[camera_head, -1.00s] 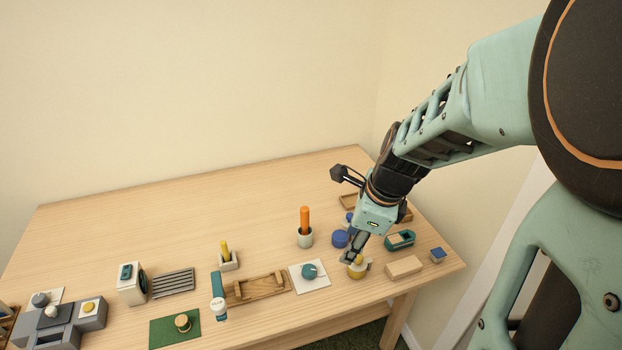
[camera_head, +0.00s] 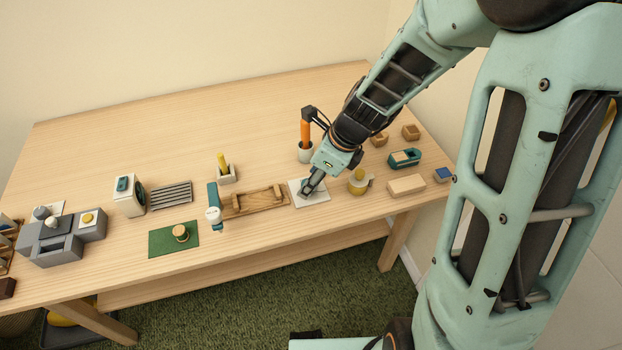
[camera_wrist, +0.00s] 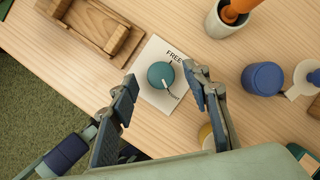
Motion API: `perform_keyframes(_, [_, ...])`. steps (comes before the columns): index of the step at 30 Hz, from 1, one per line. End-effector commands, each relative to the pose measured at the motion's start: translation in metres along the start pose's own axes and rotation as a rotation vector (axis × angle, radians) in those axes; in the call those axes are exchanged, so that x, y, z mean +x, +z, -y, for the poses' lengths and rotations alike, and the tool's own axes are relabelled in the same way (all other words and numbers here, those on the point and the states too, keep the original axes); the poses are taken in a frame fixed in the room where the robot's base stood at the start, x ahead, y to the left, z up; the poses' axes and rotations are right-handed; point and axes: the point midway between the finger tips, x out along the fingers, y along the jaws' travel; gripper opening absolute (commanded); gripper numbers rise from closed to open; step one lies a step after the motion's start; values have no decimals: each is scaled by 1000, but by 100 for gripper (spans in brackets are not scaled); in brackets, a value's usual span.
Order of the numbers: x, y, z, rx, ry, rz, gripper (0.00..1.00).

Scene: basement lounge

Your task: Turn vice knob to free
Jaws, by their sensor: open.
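The round teal knob (camera_wrist: 161,75) sits on a white plate (camera_wrist: 151,52) in the wrist view. The plate reads FREE at its upper edge, with a second label at its lower right too small to read surely. The knob's white mark points towards that second label. My gripper (camera_wrist: 159,77) is open, with one finger on each side of the knob and visible gaps in the picture; I cannot tell how high the tips are. In the head view, my gripper (camera_head: 308,188) is over the white plate (camera_head: 322,196) and largely hides the knob.
A wooden block (camera_head: 406,185) lies further right. The table's back left is clear.

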Motion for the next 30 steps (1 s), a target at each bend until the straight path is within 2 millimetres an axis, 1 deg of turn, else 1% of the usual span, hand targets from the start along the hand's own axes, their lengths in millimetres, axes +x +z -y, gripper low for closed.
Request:
perform_keyframes(1, [5, 0, 0, 0, 1, 0, 44])
perform_keyframes(3, [8, 0, 0, 0, -1, 0, 44])
perform_keyframes(12, [8, 0, 0, -1, -1, 0, 43])
perform_keyframes(23, [8, 0, 0, -1, -1, 0, 3])
perform_keyframes(30, [8, 0, 1, -18, 6, 1, 2])
